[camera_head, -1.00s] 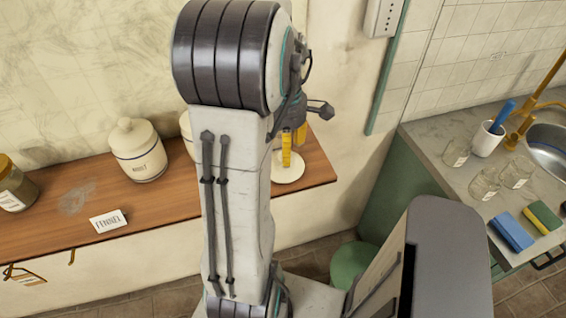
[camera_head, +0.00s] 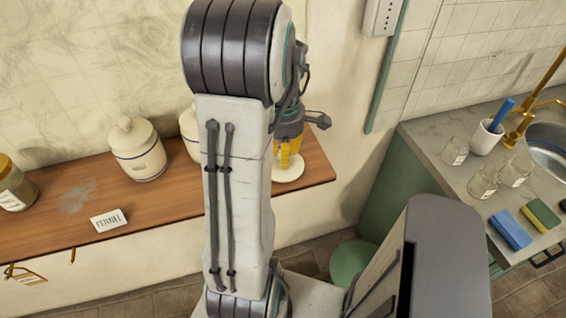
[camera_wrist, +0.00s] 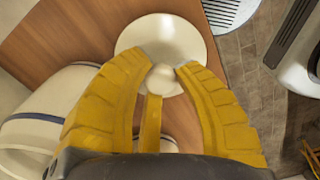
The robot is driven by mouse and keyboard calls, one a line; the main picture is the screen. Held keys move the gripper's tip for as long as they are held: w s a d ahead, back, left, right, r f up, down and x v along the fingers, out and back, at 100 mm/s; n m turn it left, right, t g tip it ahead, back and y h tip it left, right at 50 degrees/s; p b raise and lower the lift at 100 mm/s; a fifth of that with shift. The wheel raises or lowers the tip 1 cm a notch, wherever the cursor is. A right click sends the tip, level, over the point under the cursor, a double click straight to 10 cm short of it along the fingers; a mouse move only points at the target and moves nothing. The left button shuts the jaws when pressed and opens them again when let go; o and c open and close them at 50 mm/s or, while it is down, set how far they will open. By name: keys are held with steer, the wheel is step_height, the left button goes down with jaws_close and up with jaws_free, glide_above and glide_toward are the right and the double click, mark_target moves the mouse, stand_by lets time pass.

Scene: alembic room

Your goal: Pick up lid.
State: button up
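The lid (camera_head: 290,175) is a white round disc lying at the right end of the wooden shelf. In the wrist view the lid (camera_wrist: 150,32) shows with a pale round knob (camera_wrist: 163,79) near its lower edge. My gripper (camera_wrist: 165,64) has its yellow fingers spread, with the knob in the gap between them. I see gaps beside the knob, so the fingers do not look closed on it. In the head view my gripper (camera_head: 288,160) is pointing down just over the lid, partly covering it. Whether any finger touches the lid cannot be told.
A white lidded jar (camera_head: 137,150) stands on the wooden shelf (camera_head: 160,205); another jar (camera_head: 190,125) is partly behind my arm. A small label card (camera_head: 108,220) lies at the front. A counter with glasses (camera_head: 484,182), sponges and a sink is at the right.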

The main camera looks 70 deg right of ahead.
jaws_close()
